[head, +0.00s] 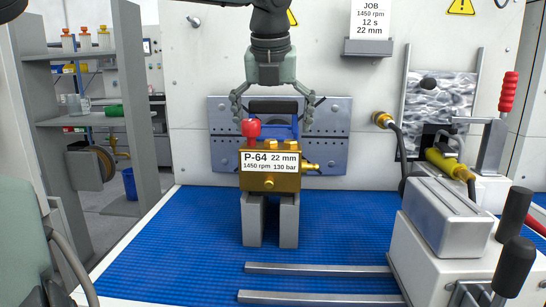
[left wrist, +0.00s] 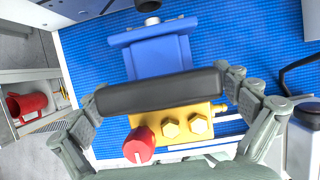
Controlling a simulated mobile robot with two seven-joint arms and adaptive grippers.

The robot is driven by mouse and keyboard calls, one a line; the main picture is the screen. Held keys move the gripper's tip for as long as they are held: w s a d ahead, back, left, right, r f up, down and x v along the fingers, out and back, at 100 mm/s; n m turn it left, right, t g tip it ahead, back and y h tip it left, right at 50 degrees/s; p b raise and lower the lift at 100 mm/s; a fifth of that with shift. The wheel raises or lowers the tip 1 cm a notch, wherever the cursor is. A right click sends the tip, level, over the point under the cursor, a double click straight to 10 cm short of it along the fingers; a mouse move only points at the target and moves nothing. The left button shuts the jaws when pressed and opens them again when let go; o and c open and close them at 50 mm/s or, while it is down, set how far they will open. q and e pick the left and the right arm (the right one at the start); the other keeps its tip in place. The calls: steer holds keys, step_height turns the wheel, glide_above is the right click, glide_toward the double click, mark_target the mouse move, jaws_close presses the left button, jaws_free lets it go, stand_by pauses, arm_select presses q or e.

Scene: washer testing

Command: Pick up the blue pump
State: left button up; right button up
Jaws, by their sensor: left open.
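The blue pump (head: 295,127) stands upright on two grey support blocks (head: 253,220). Its brass front block (head: 270,183) has a label reading P-64, 22 mm, 1450 rpm, 130 bar. A red knob (head: 251,129) and a black handle (head: 273,107) are on top. In the left wrist view, the blue body (left wrist: 158,57) lies behind the handle (left wrist: 160,92). My left gripper (head: 272,121) points down from above, open, with its fingers spread around the two ends of the handle. I cannot tell whether they touch it. My right gripper is not in view.
A grey perforated plate (head: 223,150) is on the wall behind the pump. Two metal rails (head: 320,270) lie on the blue mat (head: 180,235) in front. A white machine with black levers (head: 514,215) stands at the right. The mat left of the pump is clear.

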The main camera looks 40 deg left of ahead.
arm_select(q)
steer(key=shift+w+a+f, duration=0.1)
steer(key=shift+w+f, duration=0.05)
steer(key=shift+f, duration=0.25)
steer(key=c, duration=1.7)
steer(key=shift+w+r, duration=0.15)
steer(key=shift+r, duration=0.15)
steer(key=shift+c, duration=0.5)
steer(key=shift+r, duration=0.1)
